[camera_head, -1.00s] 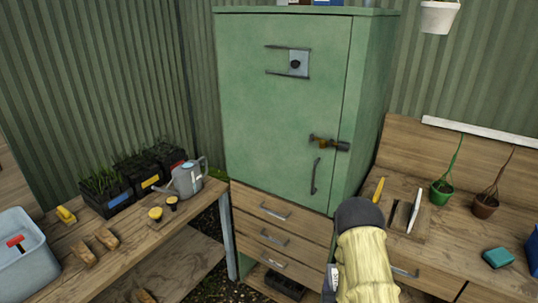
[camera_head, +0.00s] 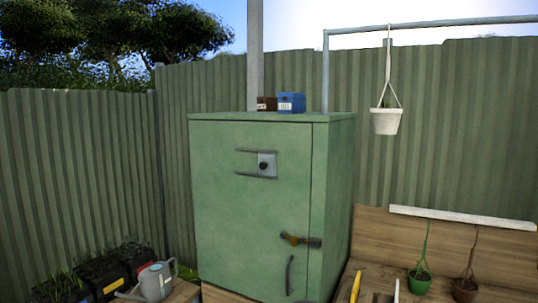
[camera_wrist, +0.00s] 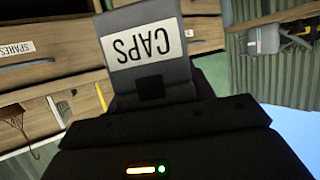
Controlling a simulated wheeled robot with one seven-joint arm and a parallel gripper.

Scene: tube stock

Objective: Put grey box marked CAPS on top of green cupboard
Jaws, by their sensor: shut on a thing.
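The grey box marked CAPS (camera_wrist: 146,45) is in the wrist view, its white label upside down in the picture. My gripper (camera_wrist: 152,90) is shut on it; the dark gripper body hides its near end. The green cupboard (camera_head: 250,190) stands in the middle of the head view with its door shut. Its flat top (camera_head: 225,116) shows as a thin strip. My gripper and the grey box are not in the head view now.
A brown box (camera_head: 266,104) and a blue box (camera_head: 291,103) stand side by side on the cupboard top, with bare room to their left and right. A white hanging pot (camera_head: 386,121) hangs from a rail to the right. A watering can (camera_head: 154,281) stands at lower left.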

